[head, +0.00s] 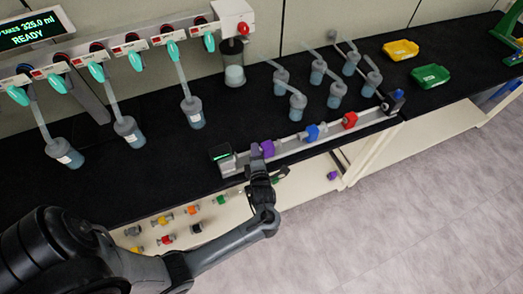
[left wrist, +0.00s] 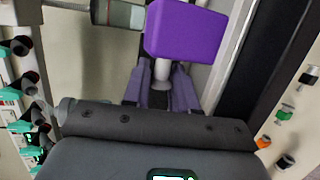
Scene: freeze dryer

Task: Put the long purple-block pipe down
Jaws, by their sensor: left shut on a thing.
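The purple-block pipe has a purple block (head: 267,148) at the left end of a pale rail on the bench's front edge. The same block (left wrist: 185,33) fills the top middle of the left wrist view. My left gripper (head: 257,158) is at this block, from the front side of the bench. In the left wrist view its fingers (left wrist: 162,85) close around a grey part just below the block. I cannot tell from these views whether the pipe rests fully on the rail. My right gripper is not in view.
A blue block (head: 312,132) and a red block (head: 349,120) sit further right along the rail (head: 290,148). A small device with a green screen (head: 221,152) is at its left end. Several coloured fittings lie on the lower shelf (head: 130,222). Flasks stand behind on the black bench.

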